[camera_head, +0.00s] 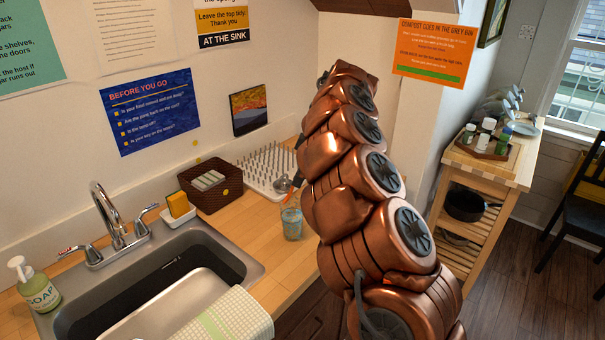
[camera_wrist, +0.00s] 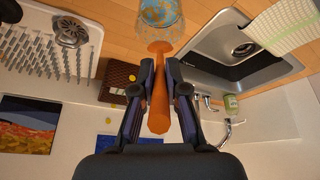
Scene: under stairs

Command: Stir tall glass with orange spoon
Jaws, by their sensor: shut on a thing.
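The tall glass (camera_head: 292,223) is clear, with bluish contents, and stands on the wooden counter right of the sink. In the wrist view the glass (camera_wrist: 160,14) is at the top centre, cut off by the frame edge. My gripper (camera_wrist: 160,68) is shut on the orange spoon (camera_wrist: 160,95), which runs between its fingers toward the glass. The spoon's far end overlaps the glass's near rim; I cannot tell how deep it reaches inside. In the head view only a bit of orange shows just above the glass, and my arm hides most of the gripper.
A drying rack (camera_head: 262,172) with pegs stands behind the glass, with a metal strainer-like item (camera_wrist: 70,31) at its edge. The counter's front edge is close to the glass.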

